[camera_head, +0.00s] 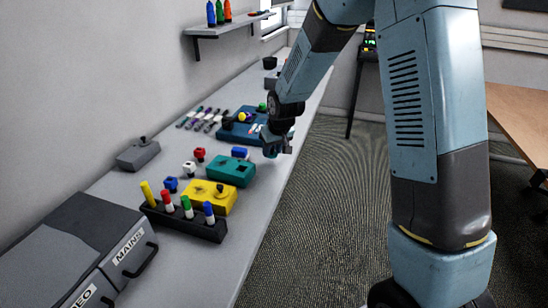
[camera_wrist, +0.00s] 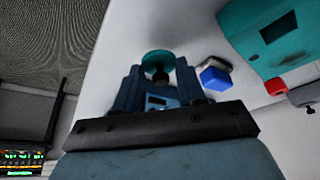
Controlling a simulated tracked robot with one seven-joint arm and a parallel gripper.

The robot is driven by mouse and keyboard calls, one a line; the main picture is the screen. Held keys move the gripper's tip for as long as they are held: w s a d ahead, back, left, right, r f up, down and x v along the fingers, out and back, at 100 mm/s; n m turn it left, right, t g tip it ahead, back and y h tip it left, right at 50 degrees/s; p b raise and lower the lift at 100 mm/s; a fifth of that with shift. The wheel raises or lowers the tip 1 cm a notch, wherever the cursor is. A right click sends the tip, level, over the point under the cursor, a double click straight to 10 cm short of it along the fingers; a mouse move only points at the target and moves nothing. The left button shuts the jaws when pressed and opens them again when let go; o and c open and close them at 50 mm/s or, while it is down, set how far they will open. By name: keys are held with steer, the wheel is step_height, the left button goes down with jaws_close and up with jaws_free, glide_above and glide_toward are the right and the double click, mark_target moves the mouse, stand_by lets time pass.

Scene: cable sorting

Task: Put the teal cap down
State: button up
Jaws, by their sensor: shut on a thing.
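My gripper (camera_head: 278,148) hangs over the bench near its right edge, beside the teal box. In the wrist view, my gripper (camera_wrist: 158,75) is shut on the teal cap (camera_wrist: 158,56), a round teal disc with a dark stem between the fingertips. The cap appears held above the pale bench top; the exact height cannot be told. In the head view I cannot make the cap out from the gripper. The teal box (camera_head: 232,172) lies just left of the gripper and shows a dark square socket; it also shows in the wrist view (camera_wrist: 265,30).
A blue block (camera_head: 240,153) lies behind the teal box. A yellow box (camera_head: 210,197), a rack of markers (camera_head: 180,224) and a grey case (camera_head: 80,245) stand nearer. A dark blue box (camera_head: 242,128) lies beyond. The bench's right edge (camera_head: 262,225) drops to the floor.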

mark_target(273, 155)
steer(key=shift+w+f, duration=0.4)
steer(key=shift+f, duration=0.2)
step_height(273, 155, down, 3)
steer(key=shift+r, duration=0.1)
steer(key=o, duration=1)
steer(key=shift+r, duration=0.1)
steer(key=s+d+r+m, duration=0.1)
steer(key=s+d+r, duration=0.35)
steer(key=r, duration=0.45)
steer(key=s+d+r, duration=0.4)
steer(key=s+r, duration=0.1)
steer(key=r, duration=0.5)
steer(key=s+d+r+m, duration=0.1)
steer(key=s+d+r, duration=0.2)
steer(key=s, duration=0.5)
steer(key=s+d+r+m+t+h, duration=0.1)
steer(key=s+d+r, duration=0.2)
steer(key=s+d, duration=0.2)
steer(key=s+d+r+m, duration=0.2)
steer(key=s+d+r, duration=0.2)
steer(key=s, duration=0.7)
steer(key=shift+d+t+h, duration=0.3)
steer(key=shift+d+h, duration=0.05)
steer(key=shift+h, duration=0.05)
